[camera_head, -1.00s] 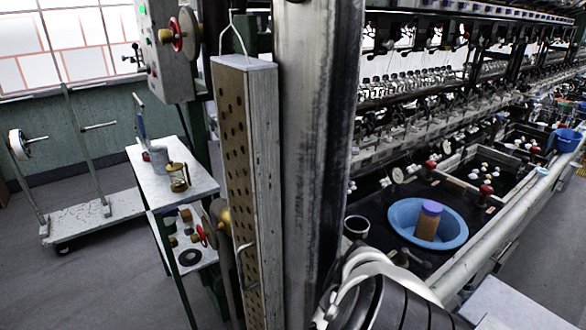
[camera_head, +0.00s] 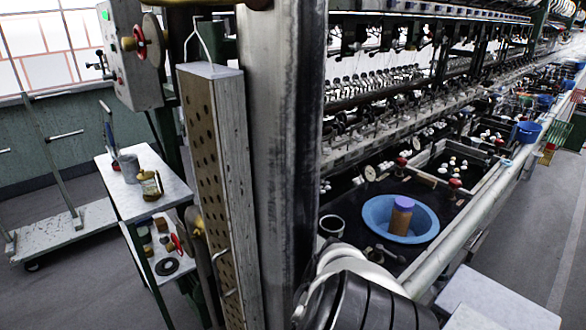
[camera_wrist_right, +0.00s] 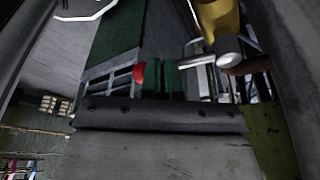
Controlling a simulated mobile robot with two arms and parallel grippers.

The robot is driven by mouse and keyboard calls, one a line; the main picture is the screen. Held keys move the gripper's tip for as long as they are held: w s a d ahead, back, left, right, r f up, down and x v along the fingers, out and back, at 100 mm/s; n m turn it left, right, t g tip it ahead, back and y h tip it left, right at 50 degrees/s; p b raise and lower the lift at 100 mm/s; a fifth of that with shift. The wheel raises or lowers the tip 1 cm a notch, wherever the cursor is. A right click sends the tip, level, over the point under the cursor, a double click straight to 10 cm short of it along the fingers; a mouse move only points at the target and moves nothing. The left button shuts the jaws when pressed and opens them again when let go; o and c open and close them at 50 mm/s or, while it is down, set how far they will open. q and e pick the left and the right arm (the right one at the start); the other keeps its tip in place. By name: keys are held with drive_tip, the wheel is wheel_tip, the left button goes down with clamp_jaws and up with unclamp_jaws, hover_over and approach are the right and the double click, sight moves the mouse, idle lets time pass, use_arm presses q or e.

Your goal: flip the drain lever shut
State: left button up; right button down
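I cannot make out a drain lever for certain in either view. In the right wrist view a short red tip (camera_wrist_right: 139,73) sits beside a dark green panel (camera_wrist_right: 115,35). A metal rod with a round grey end (camera_wrist_right: 228,50) lies to its right, below a yellow part (camera_wrist_right: 218,17). I cannot tell whether any of these is the lever. No fingertips show clearly in the right wrist view, so I cannot tell my right gripper's opening. My arm's white and black links show at the bottom of the head view. My left gripper is out of view.
A blue bowl (camera_head: 375,213) holding a brown, purple-topped cylinder (camera_head: 401,217) stands on the dark basin top. A metal pillar (camera_head: 288,130) and a perforated panel (camera_head: 205,150) block the middle. A small white two-tier table (camera_head: 125,198) stands left.

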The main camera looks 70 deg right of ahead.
drive_tip(key=shift+s, duration=0.1)
drive_tip(key=v, duration=1.1)
drive_tip(key=shift+f, duration=0.1)
